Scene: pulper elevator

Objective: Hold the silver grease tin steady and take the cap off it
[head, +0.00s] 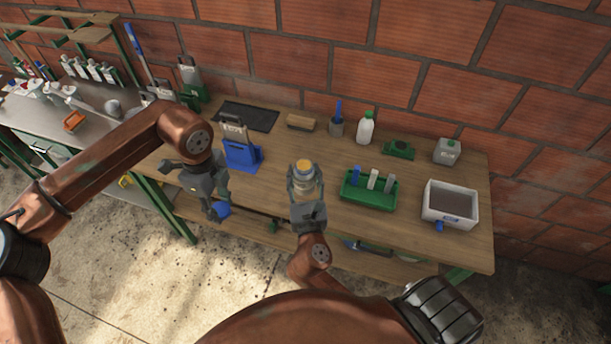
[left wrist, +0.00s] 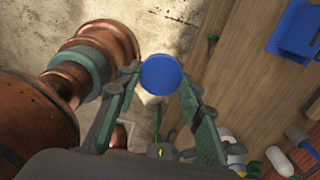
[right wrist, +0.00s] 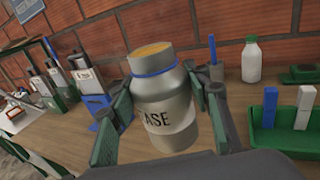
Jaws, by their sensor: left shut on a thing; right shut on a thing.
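The silver grease tin (right wrist: 165,110) is upright between the fingers of my right gripper (head: 304,190), which is shut on its sides. The tin also shows in the head view (head: 305,185). Its mouth is uncovered, with yellow-brown grease inside, and a blue ring runs round its neck. My left gripper (head: 217,206) is shut on the round blue cap (left wrist: 160,74), apart from the tin and to its left. The cap shows at the left fingertips in the head view (head: 223,210). Part of the tin's label is hidden.
The wooden bench (head: 400,220) stands against a brick wall. Behind the tin are a brush (head: 300,122) and a white bottle (head: 366,128). A green tray (head: 368,199) and a white box (head: 450,207) stand to the right, a blue holder (head: 243,157) to the left.

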